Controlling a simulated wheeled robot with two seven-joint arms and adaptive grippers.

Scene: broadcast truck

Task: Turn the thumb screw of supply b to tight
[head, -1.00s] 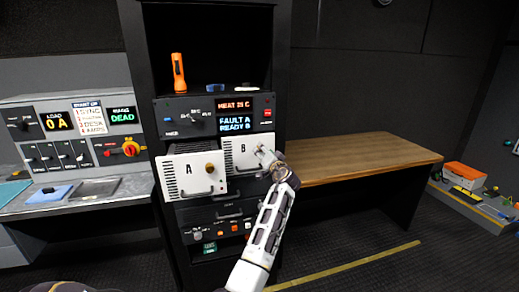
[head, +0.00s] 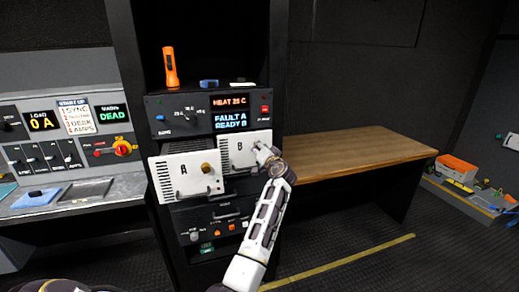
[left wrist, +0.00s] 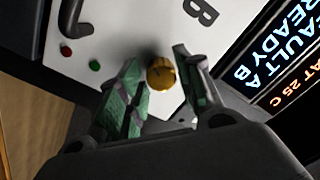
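Supply B (head: 232,145) is a white-fronted unit in the black rack, to the right of supply A (head: 187,176). Its thumb screw shows in the left wrist view as a round brass knob (left wrist: 161,73) below the letter B. My left gripper (head: 268,154) is at the right part of supply B's front and hides the screw in the head view. In the left wrist view, the gripper's fingers (left wrist: 162,80) stand apart, one on each side of the knob, with narrow gaps seeming to remain. My right gripper is not in view.
Supply A juts out further than B and has its own brass knob (head: 206,168) and handle. A display panel (head: 229,112) above reads FAULT A, READY B. A wooden table (head: 350,152) stands to the right. An orange flashlight (head: 170,67) stands on top of the panel.

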